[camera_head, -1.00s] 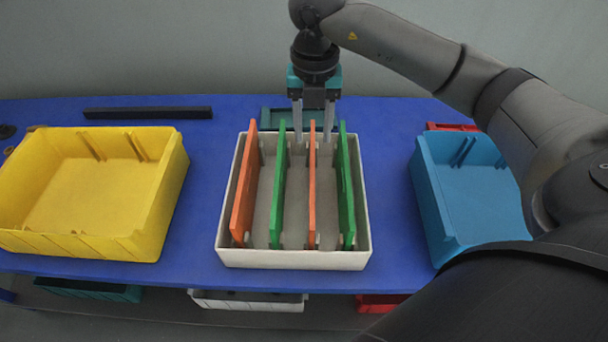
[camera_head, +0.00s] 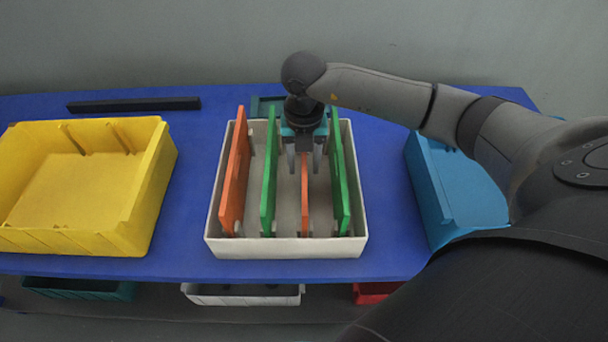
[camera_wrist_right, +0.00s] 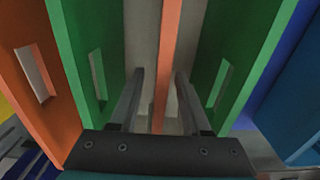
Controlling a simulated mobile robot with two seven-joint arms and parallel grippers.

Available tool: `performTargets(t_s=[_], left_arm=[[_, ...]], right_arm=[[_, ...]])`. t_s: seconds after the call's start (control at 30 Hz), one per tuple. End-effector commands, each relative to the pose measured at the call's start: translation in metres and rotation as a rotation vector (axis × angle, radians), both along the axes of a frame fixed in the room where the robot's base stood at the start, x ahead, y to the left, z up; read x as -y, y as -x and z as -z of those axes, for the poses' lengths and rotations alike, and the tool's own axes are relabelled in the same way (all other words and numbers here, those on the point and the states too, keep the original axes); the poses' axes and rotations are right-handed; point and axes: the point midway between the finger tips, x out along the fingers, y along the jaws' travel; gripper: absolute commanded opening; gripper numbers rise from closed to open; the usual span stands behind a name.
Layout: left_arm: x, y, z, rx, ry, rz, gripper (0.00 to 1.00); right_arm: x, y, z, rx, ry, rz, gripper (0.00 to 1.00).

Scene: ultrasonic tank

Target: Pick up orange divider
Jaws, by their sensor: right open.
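A white bin (camera_head: 287,249) holds two orange and two green dividers standing upright and alternating. The right orange divider (camera_head: 305,200) stands between the two green dividers; its far part is hidden behind my right gripper (camera_head: 304,165). That gripper is open above the bin, pointing down. In the right wrist view, the right orange divider (camera_wrist_right: 167,60) passes between the two open fingers (camera_wrist_right: 157,85), with a gap on each side. The left orange divider (camera_head: 234,175) stands near the bin's left wall. My left gripper is not in view.
The green dividers (camera_head: 269,175) and (camera_head: 339,180) stand close on both sides of the fingers. A yellow bin (camera_head: 150,200) is at left and a blue bin (camera_head: 425,190) at right on the blue table (camera_head: 190,225). A black bar (camera_head: 133,104) lies at the back.

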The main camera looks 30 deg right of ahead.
Motion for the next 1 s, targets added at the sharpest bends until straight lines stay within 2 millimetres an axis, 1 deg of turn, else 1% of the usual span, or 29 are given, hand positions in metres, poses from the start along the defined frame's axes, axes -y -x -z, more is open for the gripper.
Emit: performTargets(t_s=[0.03, 0.2, 0.23, 0.63, 1.0], left_arm=[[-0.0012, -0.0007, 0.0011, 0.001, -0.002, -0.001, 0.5], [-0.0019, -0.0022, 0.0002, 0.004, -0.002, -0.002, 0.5], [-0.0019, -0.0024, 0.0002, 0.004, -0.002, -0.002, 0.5], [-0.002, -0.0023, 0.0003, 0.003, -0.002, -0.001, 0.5], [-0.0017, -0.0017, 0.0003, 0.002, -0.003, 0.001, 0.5]], right_arm=[[0.0001, 0.0001, 0.0032, 0.0, 0.0, 0.0, 0.47], [0.0002, -0.0001, 0.0024, 0.0, 0.0, 0.0, 0.47], [0.0002, -0.0001, 0.0023, 0.0, 0.0, 0.0, 0.45], [0.0002, -0.0002, 0.002, 0.001, 0.001, 0.0, 0.0], [0.0004, -0.0002, 0.0019, 0.001, 0.001, 0.001, 0.0]])
